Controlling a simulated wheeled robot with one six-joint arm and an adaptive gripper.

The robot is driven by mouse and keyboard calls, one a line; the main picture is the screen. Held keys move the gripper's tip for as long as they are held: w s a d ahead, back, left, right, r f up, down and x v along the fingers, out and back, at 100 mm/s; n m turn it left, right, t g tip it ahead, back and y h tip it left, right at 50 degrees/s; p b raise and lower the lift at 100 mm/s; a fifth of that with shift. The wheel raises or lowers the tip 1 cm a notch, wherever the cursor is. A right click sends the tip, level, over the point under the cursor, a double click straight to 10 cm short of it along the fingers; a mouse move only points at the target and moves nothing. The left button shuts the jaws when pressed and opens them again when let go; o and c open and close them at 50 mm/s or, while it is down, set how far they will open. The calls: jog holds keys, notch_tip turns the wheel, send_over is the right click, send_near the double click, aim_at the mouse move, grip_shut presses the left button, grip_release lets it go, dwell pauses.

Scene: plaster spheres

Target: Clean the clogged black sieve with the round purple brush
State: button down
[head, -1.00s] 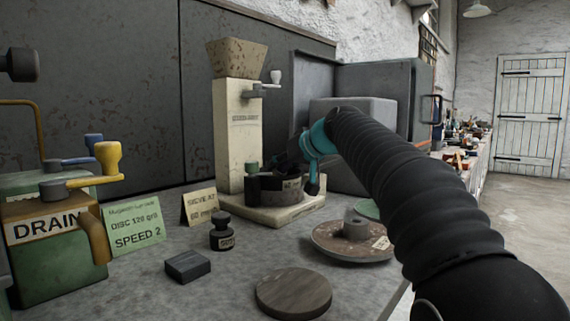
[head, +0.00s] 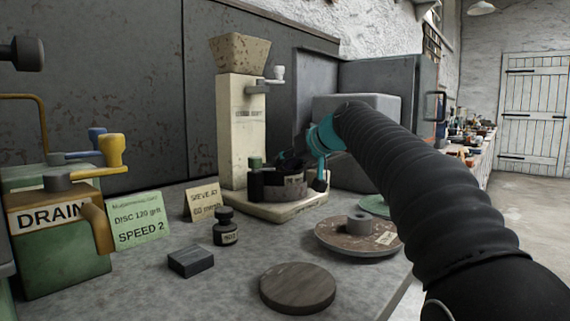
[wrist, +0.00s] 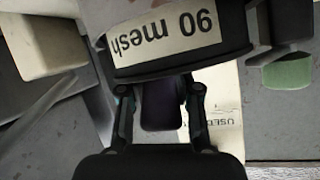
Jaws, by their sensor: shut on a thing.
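The black sieve (wrist: 180,55) is a dark ring whose pale label reads "90 mesh", upside down in the wrist view. In the head view the sieve (head: 288,189) sits on the cream stand's base, partly covered by my gripper. My gripper (wrist: 160,103) is right beside the sieve's rim, its two fingers closed around a dark purple piece, which looks like the round purple brush (wrist: 161,112). The brush's far end is hidden behind the sieve, so I cannot tell whether it touches the mesh. In the head view my gripper (head: 292,162) is small and dark.
The cream stand (head: 240,130) with a hopper rises behind the sieve. A green-topped black post (head: 255,175) is close to the sieve's left. A brown disc (head: 350,237), a grey round lid (head: 297,287), a dark block (head: 190,261) and a small bottle (head: 225,228) stand in front.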

jog(key=shift+s+d+f, duration=0.1)
jog(key=shift+s+d, duration=0.2)
jog(key=shift+d, duration=0.1)
jog(key=shift+w+a+r+p, duration=0.55)
jog(key=shift+a+r+p, duration=0.25)
jog(key=shift+p, duration=0.25)
jog(key=shift+d+f, duration=0.1)
jog(key=shift+f, duration=0.05)
jog(key=shift+d+f+b, duration=0.1)
jog(key=shift+f+b, duration=0.4)
jog(key=shift+b, duration=0.15)
jog(key=shift+f, duration=0.2)
jog(key=shift+r, duration=0.1)
